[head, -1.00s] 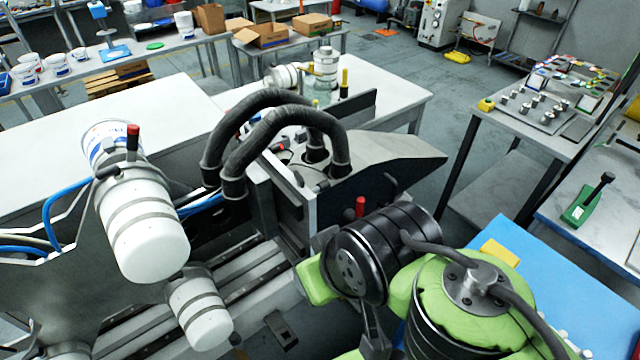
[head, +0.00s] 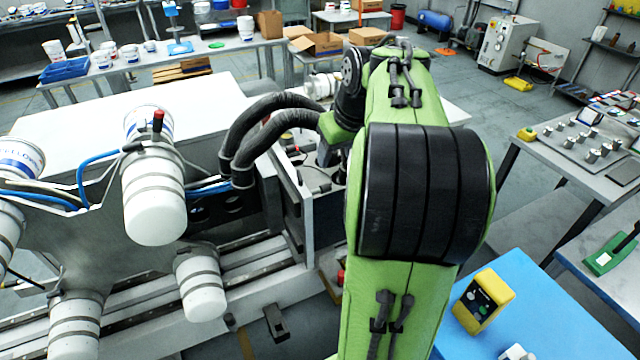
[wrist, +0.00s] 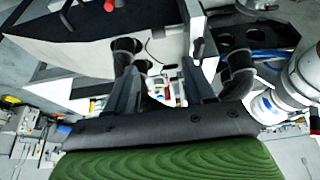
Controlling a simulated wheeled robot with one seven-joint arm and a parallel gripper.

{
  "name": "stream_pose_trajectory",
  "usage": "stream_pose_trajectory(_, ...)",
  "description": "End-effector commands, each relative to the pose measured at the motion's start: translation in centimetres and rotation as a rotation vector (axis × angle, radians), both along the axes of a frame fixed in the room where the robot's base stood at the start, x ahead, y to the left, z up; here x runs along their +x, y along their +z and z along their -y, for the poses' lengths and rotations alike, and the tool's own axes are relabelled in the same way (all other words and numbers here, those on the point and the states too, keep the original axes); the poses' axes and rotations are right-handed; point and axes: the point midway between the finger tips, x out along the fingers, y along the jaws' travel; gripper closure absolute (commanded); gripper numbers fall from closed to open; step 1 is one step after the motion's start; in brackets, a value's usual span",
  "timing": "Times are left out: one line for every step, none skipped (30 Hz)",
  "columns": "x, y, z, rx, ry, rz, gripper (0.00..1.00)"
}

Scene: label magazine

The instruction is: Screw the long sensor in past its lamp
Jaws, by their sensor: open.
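My arm (head: 408,180) reaches forward across the middle of the head view. It hides my gripper there and part of the machine. In the wrist view my gripper (wrist: 162,78) is open, with its two dark fingers apart and pointing into the machine's housing. Small red and white parts and a thin dark cable (wrist: 150,52) show between and beyond the fingers. I cannot make out the long sensor or its lamp with certainty in either view. Nothing is clearly held between the fingers.
Two thick black hoses (head: 262,130) arch over the machine close to the arm's left. A grey upright plate (head: 292,195) stands beside it. White cups (head: 155,200) sit on a carrier at left. A yellow device (head: 481,300) lies on the blue table (head: 540,310) at right.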

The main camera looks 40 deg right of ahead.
Motion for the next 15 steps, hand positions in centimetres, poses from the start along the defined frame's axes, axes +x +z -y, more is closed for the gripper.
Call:
stream_pose_trajectory(0.5, -1.8, 0.1, 0.006, 0.001, -0.005, 0.47)
stream_pose_trajectory(0.8, -2.5, 0.1, 0.005, 0.002, -0.005, 0.47)
stream_pose_trajectory(1.1, -3.4, 0.2, 0.004, 0.001, -0.005, 0.47)
stream_pose_trajectory(1.4, -4.1, 0.3, 0.005, 0.002, -0.005, 0.47)
stream_pose_trajectory(1.7, -4.8, 0.4, 0.005, 0.002, -0.005, 0.47)
stream_pose_trajectory(2.1, -5.7, 0.5, 0.004, 0.002, -0.005, 0.47)
stream_pose_trajectory(2.4, -6.4, 0.6, 0.005, 0.002, -0.005, 0.47)
stream_pose_trajectory(2.6, -7.1, 0.7, 0.005, 0.000, -0.005, 0.47)
stream_pose_trajectory(3.0, -8.0, 0.8, 0.004, 0.001, -0.005, 0.47)
stream_pose_trajectory(3.3, -8.7, 0.8, 0.004, 0.001, -0.005, 0.47)
stream_pose_trajectory(3.5, -9.2, 0.9, 0.004, 0.002, -0.004, 0.47)
stream_pose_trajectory(3.8, -10.0, 1.0, 0.004, 0.002, -0.005, 0.47)
stream_pose_trajectory(4.0, -10.4, 1.1, 0.002, 0.001, -0.004, 0.47)
stream_pose_trajectory(4.2, -10.8, 1.1, 0.003, 0.001, -0.003, 0.47)
stream_pose_trajectory(4.4, -11.3, 1.2, 0.002, 0.000, -0.003, 0.47)
